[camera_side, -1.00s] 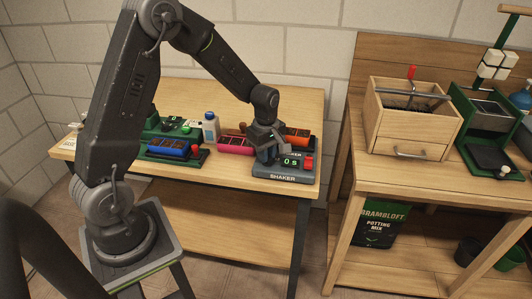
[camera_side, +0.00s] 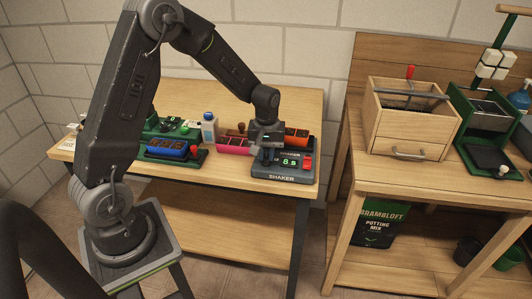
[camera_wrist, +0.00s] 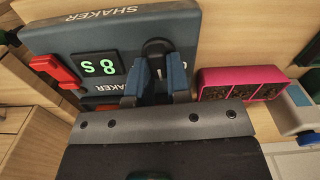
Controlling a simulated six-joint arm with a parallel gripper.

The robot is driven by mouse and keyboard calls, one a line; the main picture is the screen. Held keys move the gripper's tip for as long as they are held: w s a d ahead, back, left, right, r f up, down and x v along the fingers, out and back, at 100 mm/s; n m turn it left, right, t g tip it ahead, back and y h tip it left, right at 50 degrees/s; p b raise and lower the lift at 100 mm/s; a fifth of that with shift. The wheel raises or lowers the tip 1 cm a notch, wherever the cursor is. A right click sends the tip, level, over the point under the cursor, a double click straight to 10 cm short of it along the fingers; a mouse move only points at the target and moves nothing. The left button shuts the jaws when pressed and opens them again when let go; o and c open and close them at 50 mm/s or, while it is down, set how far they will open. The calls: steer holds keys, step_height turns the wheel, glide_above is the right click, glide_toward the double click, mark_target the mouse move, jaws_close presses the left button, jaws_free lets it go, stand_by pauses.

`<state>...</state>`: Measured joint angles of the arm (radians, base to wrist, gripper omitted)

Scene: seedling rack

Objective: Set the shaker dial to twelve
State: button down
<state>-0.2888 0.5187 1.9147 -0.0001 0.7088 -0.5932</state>
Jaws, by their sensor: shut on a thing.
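The shaker (camera_side: 285,173) is a dark grey box at the right end of the table. It shows upside down in the wrist view (camera_wrist: 160,24). Its display (camera_wrist: 97,67) reads "8 s" in green, as it does in the side view (camera_side: 290,162). A red switch (camera_wrist: 55,70) sits beside the display. My gripper (camera_wrist: 155,82) is shut on the dark dial (camera_wrist: 157,48), its fingers on either side of the knob. In the side view my gripper (camera_side: 266,152) covers most of the dial.
A pink tray (camera_wrist: 242,82) with dark cells stands close beside the shaker. An orange tray (camera_side: 297,134) is behind my gripper. A blue tray (camera_side: 167,147) and a white bottle (camera_side: 209,128) stand farther left. The table's front strip is clear.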

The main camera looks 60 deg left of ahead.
steer(key=m, duration=0.5)
steer(key=shift+w+d+m, duration=0.1)
steer(key=shift+w+m, duration=0.05)
steer(key=shift+m, duration=0.25)
steer(key=m, duration=0.5)
steer(key=shift+d, duration=0.2)
steer(key=shift+m, duration=0.3)
steer(key=c, duration=1.1)
jaws_free()
step_height(320, 180, up, 14)
steer(key=shift+f, duration=0.1)
